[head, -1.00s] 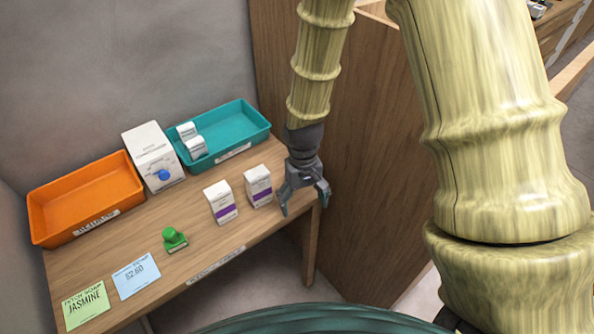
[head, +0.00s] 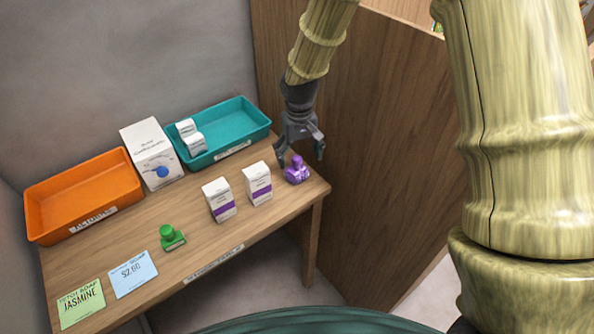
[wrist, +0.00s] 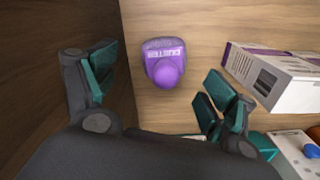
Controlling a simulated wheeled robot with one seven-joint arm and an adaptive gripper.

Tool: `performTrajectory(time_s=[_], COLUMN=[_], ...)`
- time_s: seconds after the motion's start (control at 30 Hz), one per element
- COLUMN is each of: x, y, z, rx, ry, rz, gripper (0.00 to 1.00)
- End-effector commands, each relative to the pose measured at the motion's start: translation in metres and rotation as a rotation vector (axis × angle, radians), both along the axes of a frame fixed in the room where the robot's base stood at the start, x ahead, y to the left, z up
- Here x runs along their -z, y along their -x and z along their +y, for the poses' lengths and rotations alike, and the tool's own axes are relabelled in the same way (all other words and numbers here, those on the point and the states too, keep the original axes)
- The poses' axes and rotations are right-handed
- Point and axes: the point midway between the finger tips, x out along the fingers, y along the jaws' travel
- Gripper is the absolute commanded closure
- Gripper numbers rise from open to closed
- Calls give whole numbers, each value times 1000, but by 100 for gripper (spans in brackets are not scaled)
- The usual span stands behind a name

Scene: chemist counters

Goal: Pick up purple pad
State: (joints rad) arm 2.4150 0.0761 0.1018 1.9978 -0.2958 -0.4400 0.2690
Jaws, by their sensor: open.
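The purple pad (head: 296,170) is a small purple stamp with a round knob, standing at the right end of the wooden counter. In the wrist view the purple pad (wrist: 165,64) shows whole, with lettering on its base. My gripper (head: 301,157) is open and empty, just above and behind the pad. In the wrist view my gripper (wrist: 160,88) has its fingers apart on either side of the pad's line, the pad lying a little beyond the fingertips. I see no contact between them.
Two white boxes with purple bands (head: 219,200) (head: 258,183) stand left of the pad. A green stamp (head: 171,238), an orange tray (head: 40,215), a teal tray (head: 245,112) and a white box with a blue dot (head: 150,150) share the counter. A wooden panel (head: 390,150) rises at the right.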

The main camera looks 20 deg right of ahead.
Motion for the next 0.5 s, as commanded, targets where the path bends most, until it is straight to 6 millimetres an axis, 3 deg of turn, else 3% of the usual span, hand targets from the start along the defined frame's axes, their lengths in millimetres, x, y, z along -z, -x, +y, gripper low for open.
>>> performTrajectory(time_s=[0.17,0.5], x=[7,42], y=[0,1], z=[1,6], rx=[0,1], ry=[0,0], rz=[1,1], gripper=[15,15])
